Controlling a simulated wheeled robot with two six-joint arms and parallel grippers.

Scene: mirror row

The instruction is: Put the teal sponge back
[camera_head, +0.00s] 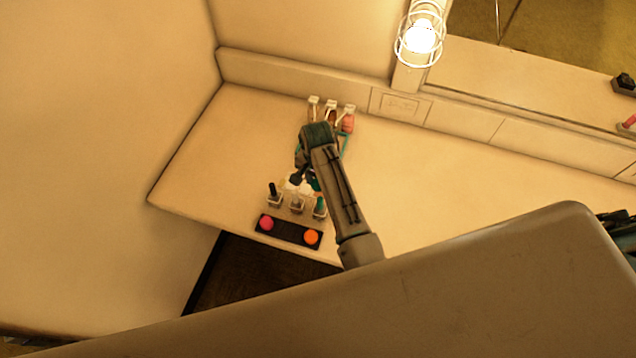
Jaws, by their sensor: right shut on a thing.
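My right gripper (303,180) hangs over the counter near its front left part, its arm reaching in from the lower right. It is shut on a small teal thing that looks like the teal sponge (314,184), mostly hidden by the gripper. Below it in the picture lies a dark tray (289,231) with a round pink sponge (267,224) at its left end and a round orange sponge (312,237) at its right end. The tray's middle is bare. My left gripper is not in view.
Small holders with a black-topped item (273,188) and a teal-topped item (320,204) stand just behind the tray. White-topped items (330,106) stand near the back ledge. A caged lamp (420,37) glows above. The counter (220,150) is clear at left.

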